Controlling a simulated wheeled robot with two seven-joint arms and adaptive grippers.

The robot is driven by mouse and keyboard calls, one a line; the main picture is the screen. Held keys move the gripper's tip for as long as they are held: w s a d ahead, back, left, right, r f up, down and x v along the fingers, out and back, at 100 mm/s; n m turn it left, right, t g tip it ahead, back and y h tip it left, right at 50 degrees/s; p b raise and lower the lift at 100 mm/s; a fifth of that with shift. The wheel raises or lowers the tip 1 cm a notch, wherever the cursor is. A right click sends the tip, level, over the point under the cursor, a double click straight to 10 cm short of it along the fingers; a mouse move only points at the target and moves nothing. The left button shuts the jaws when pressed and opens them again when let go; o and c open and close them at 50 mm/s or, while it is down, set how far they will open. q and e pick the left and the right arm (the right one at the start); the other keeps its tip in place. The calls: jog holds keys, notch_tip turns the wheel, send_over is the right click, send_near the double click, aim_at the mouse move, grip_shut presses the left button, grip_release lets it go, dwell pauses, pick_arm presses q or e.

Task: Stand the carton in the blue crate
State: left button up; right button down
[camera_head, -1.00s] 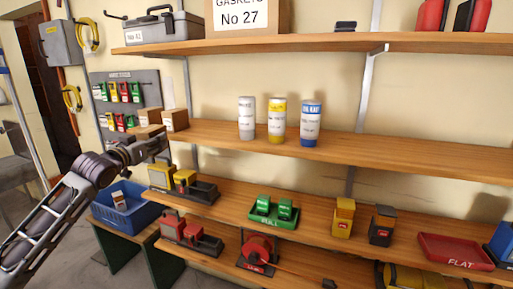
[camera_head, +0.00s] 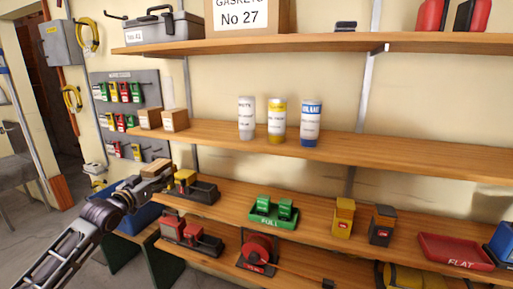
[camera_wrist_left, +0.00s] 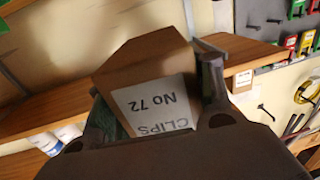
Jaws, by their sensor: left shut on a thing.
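My left gripper (camera_head: 158,173) is shut on a small brown carton (camera_head: 156,165), in front of the left end of the shelves. In the left wrist view, the carton (camera_wrist_left: 143,58) sits between the two fingers of my gripper (camera_wrist_left: 158,100). Its white label reads "CLIPS No 72" and appears upside down there. The blue crate (camera_head: 143,217) is below and behind my left arm, low at the left of the shelving. My arm hides most of the crate, including its inside. The carton is above the crate's level, apart from it. My right gripper is out of view.
Two other cartons (camera_head: 175,120) stand at the left end of the middle shelf. Just below, a dark tray with a yellow block (camera_head: 185,177) is close to the held carton. A red block set (camera_head: 190,232) is on the lowest shelf.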

pick_arm(q)
jog(key=s+d+f+m+h, duration=0.1)
jog(key=s+f+h, duration=0.1)
jog(key=s+f, duration=0.9)
jog(key=s+d+f+m+g+h, duration=0.1)
jog(key=s+d+f+m+h, duration=0.1)
jog(key=s+f, duration=0.9)
notch_tip(320, 180, down, 7)
jog(key=shift+f+g, duration=0.2)
jog(key=shift+g, duration=0.1)
jog(key=shift+s+d, duration=0.1)
jog(key=shift+s+d+f+n+t+y, duration=0.15)
jog(key=shift+d+f+n+t+y, duration=0.15)
jog(key=shift+d+n+y, duration=0.3)
jog(key=shift+s+d+f+n+t+y, duration=0.15)
jog(key=shift+d+f+n+t+y, duration=0.2)
jog(key=shift+d+y, duration=0.4)
jog(key=shift+d+n, duration=0.25)
